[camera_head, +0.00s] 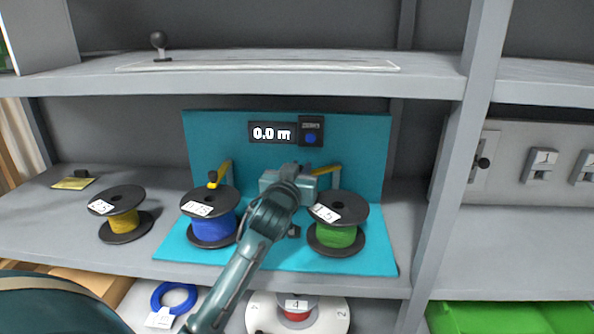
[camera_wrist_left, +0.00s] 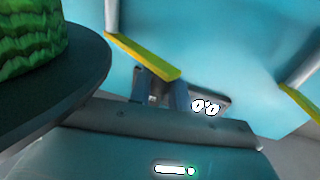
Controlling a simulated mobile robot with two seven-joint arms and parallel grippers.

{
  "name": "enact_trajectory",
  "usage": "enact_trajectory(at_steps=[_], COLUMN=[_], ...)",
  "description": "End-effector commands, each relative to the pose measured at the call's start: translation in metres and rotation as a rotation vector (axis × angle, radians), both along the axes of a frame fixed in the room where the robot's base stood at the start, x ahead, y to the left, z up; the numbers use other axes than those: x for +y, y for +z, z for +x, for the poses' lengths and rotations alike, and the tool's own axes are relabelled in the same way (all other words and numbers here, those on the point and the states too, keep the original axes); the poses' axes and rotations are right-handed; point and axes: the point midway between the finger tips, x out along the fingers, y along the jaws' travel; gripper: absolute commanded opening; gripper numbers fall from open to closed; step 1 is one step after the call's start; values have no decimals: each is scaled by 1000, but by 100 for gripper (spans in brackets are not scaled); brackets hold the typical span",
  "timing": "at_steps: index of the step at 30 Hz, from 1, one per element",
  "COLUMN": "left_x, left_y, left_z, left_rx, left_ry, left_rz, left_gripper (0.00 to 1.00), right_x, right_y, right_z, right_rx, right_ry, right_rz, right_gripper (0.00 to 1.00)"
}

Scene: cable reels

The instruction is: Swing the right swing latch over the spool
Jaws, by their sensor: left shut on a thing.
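The right swing latch (camera_head: 326,170) is a yellow bar on a grey post behind the green spool (camera_head: 336,236). It points left from its post, away from above the spool. My left gripper (camera_head: 308,172) is shut on the free end of this latch. The wrist view shows the yellow bar (camera_wrist_left: 145,55) running to the fingers (camera_wrist_left: 163,92), with the green spool (camera_wrist_left: 40,40) beside it. The fingertips are partly hidden in the head view. My right gripper is not in view.
A blue spool (camera_head: 212,226) stands on the teal base with the left yellow latch (camera_head: 224,172) behind it. A yellow spool (camera_head: 123,221) stands further left. The teal back panel carries a display (camera_head: 271,133) reading 0.0 m. A shelf upright (camera_head: 445,170) is at right.

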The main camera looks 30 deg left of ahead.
Motion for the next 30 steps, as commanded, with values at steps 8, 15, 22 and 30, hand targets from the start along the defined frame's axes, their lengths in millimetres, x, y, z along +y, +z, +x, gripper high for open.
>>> enact_trajectory(at_steps=[8, 15, 22, 30], left_x=[-17, -18, -18, -18], left_y=[0, 2, 2, 1], left_z=[-6, -8, -8, -8], left_rx=[-7, -3, -2, -2], left_ry=[128, 160, 159, 159], left_rz=[-7, -3, -4, -4], left_gripper=[0, 0, 22, 39], right_x=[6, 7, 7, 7], right_y=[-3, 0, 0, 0], right_z=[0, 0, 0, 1], right_rx=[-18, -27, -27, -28], right_ry=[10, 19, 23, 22], right_rz=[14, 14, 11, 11], right_gripper=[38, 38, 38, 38])
